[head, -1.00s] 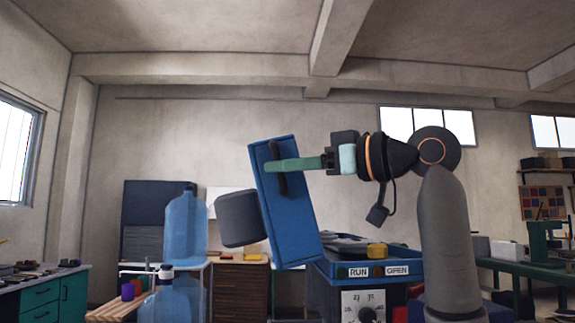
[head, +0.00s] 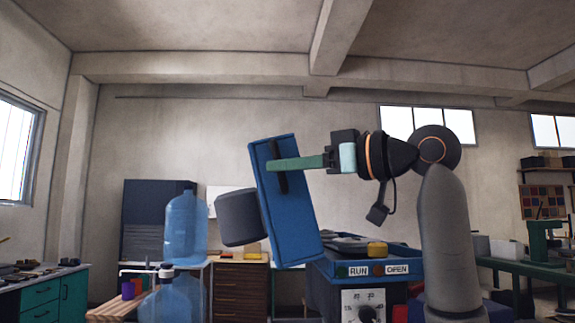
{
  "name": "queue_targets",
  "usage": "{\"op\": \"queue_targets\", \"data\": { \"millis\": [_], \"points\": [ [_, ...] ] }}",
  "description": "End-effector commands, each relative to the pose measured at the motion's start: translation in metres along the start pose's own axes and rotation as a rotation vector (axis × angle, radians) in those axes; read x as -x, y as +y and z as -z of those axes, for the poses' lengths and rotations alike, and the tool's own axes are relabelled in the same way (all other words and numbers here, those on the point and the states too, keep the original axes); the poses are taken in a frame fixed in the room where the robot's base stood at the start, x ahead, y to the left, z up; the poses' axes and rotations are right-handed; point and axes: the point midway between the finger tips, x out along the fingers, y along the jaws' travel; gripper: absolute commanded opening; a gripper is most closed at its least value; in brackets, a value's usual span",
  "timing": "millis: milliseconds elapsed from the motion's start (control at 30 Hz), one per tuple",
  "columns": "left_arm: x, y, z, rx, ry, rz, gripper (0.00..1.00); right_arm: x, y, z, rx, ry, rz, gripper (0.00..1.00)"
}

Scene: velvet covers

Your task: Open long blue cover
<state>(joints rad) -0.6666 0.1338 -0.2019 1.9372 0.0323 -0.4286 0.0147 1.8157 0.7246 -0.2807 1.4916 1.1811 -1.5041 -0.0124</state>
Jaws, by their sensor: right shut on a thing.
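The long blue cover (head: 298,222) stands steeply tilted, swung up at the left side of the blue machine (head: 322,262). A black bar handle (head: 278,167) runs along its upper part. My right gripper (head: 277,164) comes in from the right, its green fingers shut on the handle. A dark grey cylinder (head: 238,218) shows at the cover's left edge, partly behind it. My left gripper is not in view.
The machine's open top shows dark parts and a yellow block (head: 377,249). Its front has RUN and OPEN labels and a dial (head: 364,306). Blue water bottles (head: 186,228) stand at left. A green bench (head: 530,262) stands at right.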

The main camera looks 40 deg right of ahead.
Motion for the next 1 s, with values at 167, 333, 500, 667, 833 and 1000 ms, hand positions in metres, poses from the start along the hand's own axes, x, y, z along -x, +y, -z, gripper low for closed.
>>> {"op": "queue_targets", "data": {
  "millis": [167,333,500,667,833,1000],
  "points": [
    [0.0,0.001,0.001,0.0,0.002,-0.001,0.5,0.001,0.001,0.001,0.0,0.001,-0.002,0.0],
    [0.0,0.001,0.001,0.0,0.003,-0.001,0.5,0.001,0.001,0.001,0.0,0.002,-0.002,0.0],
    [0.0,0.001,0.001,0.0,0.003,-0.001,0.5,0.001,0.001,0.001,0.0,0.002,-0.002,0.0],
    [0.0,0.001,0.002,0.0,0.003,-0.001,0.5,0.001,0.001,0.001,0.0,0.002,-0.002,0.0],
    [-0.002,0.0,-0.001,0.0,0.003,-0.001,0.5,0.004,0.003,0.0,-0.015,0.023,-0.006,0.0],
    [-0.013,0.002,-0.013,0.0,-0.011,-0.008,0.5,0.026,0.018,0.003,-0.105,0.159,-0.027,0.0]
  ]
}}
